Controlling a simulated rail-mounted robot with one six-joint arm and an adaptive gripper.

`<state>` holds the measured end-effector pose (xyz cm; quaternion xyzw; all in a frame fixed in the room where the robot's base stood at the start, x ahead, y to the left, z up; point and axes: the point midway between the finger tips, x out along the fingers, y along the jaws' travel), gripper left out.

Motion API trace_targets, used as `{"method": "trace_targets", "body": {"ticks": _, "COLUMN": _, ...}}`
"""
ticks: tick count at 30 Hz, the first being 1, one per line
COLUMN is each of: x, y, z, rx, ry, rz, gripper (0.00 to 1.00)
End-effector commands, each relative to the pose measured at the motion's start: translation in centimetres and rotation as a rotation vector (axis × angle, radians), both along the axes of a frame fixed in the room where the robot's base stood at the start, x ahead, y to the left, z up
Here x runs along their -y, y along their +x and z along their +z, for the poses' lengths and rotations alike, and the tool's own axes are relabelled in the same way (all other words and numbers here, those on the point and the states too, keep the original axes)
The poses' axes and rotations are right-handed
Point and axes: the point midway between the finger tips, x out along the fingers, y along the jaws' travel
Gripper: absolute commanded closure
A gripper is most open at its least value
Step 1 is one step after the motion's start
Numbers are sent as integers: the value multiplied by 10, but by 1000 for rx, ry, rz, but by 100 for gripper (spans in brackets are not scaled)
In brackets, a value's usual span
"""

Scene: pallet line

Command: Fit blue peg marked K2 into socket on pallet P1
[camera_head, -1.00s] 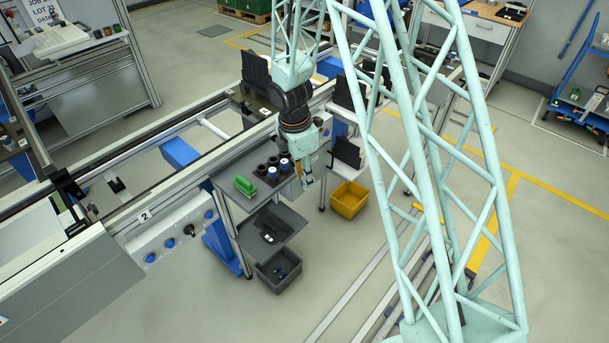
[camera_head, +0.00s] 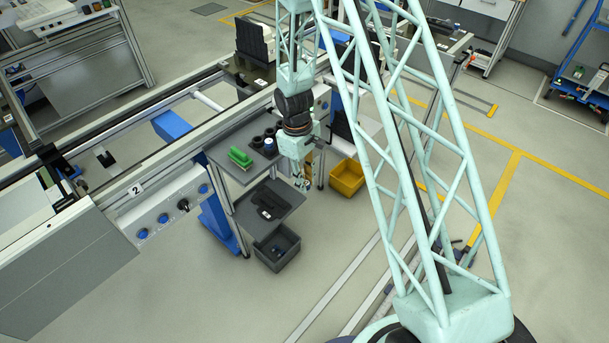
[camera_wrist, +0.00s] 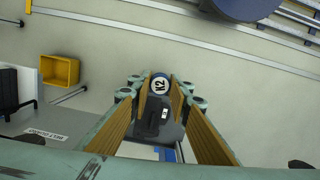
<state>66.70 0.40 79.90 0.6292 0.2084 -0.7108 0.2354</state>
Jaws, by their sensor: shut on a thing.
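In the wrist view, my gripper (camera_wrist: 160,98) is shut on the K2 peg (camera_wrist: 160,84), whose round white end reads K2 inside a dark rim. The orange-lined fingers stand on both sides of it. In the head view, my gripper (camera_head: 302,184) hangs in the air just right of the grey shelf unit, pointing down. The peg is too small to make out clearly there. I cannot tell which pallet is P1, and no socket can be made out.
The grey shelf unit (camera_head: 226,172) carries a green block (camera_head: 240,157) and dark round holders, one with a blue-and-white top (camera_head: 269,144). A grey bin (camera_head: 278,260) stands below. A yellow bin (camera_head: 346,178) is to the right. The conveyor frame (camera_head: 150,168) runs along the left. Floor in front is clear.

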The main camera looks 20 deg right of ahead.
Motion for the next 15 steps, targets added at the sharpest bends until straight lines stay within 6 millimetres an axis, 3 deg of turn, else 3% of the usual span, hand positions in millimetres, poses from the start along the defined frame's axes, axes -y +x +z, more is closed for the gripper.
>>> {"method": "trace_targets", "body": {"ticks": 1, "x": 1, "y": -2, "z": -14, "rx": -1, "ry": 0, "rz": -67, "gripper": 93}}
{"method": "trace_targets", "body": {"ticks": 6, "x": 3, "y": -5, "z": -45, "rx": -1, "ry": 0, "rz": -303, "gripper": 93}}
{"method": "trace_targets", "body": {"ticks": 15, "x": 4, "y": -11, "z": -81, "rx": 0, "ry": 0, "rz": -593, "gripper": 93}}
